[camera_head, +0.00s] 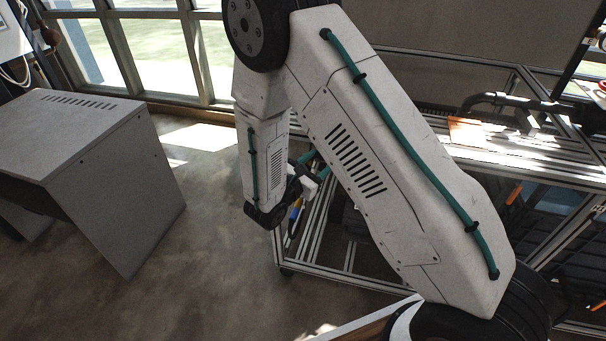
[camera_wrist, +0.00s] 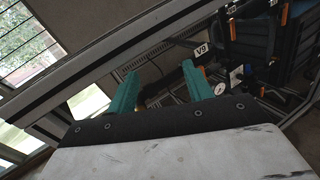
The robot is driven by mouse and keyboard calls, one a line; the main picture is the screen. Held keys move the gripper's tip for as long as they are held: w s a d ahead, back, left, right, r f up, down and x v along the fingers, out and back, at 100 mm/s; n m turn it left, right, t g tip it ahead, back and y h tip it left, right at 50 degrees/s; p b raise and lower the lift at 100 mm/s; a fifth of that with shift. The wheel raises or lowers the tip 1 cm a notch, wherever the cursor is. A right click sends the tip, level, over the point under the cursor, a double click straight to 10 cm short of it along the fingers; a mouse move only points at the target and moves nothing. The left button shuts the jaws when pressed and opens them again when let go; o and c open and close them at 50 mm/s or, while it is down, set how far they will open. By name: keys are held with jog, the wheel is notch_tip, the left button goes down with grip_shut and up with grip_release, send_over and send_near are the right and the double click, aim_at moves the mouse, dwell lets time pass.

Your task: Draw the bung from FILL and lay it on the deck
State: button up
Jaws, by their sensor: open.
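My gripper (camera_wrist: 160,74) shows in the wrist view with its two teal fingers apart and nothing between them. Beyond the fingers are a dark slotted panel, a label reading V9 (camera_wrist: 201,49) and a round white gauge (camera_wrist: 221,89). I cannot make out the bung or a FILL marking in either view. In the head view my arm covers much of the scene, and only a little of my gripper's teal shows beside the wrist. I cannot tell which surface is the deck.
A metal profile frame (camera_head: 345,262) stands behind and right of my arm. A black pipe (camera_head: 520,103) and an orange-brown plate (camera_head: 468,132) are at its upper right. A grey cabinet (camera_head: 90,170) stands at left. The floor (camera_head: 215,260) between is clear.

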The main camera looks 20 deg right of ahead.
jog(key=w+a+f+n+t+y, duration=0.1)
jog(key=a+f+n+t+y, duration=0.5)
jog(key=f, duration=0.6)
jog(key=shift+n+g+h, duration=0.3)
jog(key=shift+g+h, duration=0.2)
jog(key=shift+h, duration=0.2)
jog(key=shift+a+x, duration=0.25)
jog(key=shift+x, duration=4.65)
jog(key=shift+w, duration=0.25)
jog(key=shift+c, duration=0.3)
grip_shut()
